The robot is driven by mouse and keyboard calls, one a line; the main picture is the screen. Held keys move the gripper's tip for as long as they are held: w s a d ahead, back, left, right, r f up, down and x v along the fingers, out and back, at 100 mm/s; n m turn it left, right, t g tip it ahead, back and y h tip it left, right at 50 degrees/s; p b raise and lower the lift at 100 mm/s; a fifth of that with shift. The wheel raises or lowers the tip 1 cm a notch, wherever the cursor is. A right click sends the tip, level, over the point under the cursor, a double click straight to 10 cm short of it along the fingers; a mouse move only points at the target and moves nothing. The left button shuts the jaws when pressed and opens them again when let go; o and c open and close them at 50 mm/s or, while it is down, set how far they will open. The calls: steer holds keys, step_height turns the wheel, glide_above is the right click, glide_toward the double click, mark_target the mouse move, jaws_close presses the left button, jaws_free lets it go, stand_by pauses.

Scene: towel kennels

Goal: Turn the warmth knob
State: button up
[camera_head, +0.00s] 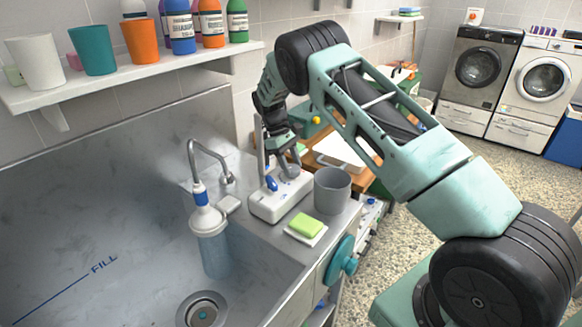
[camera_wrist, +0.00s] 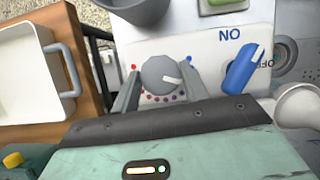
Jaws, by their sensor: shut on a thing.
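The warmth knob (camera_wrist: 161,74) is a round grey dial with a white pointer line, on a white control box (camera_head: 278,203). In the wrist view its pointer aims right, slightly down. In the head view my gripper (camera_head: 288,170) reaches down onto the box and mostly hides the knob.
A blue ON/OFF lever (camera_wrist: 243,68) stands close right of the knob. A grey cup (camera_head: 332,191) and a green sponge (camera_head: 306,225) are beside the box. The steel sink (camera_head: 120,230) with a curved tap (camera_head: 208,152) lies left. A white tray (camera_wrist: 30,75) shows left in the wrist view.

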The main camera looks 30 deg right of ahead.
steer(key=m+y, duration=0.1)
steer(key=m, duration=0.1)
steer(key=m+b, duration=0.1)
steer(key=m, duration=0.1)
steer(key=shift+d+m+y, duration=0.1)
steer(key=shift+m+y, duration=0.3)
steer(key=m+y, duration=0.1)
steer(key=m, duration=0.3)
steer(key=shift+d+m+y, duration=0.1)
steer(key=shift+m+y, duration=0.2)
steer(key=shift+y, duration=0.1)
steer(key=o, duration=1)
steer(key=shift+r, duration=0.1)
steer(key=p+v, duration=0.6)
steer(key=v, duration=1.1)
steer(key=shift+d+r, duration=0.15)
steer(key=shift+r, duration=0.05)
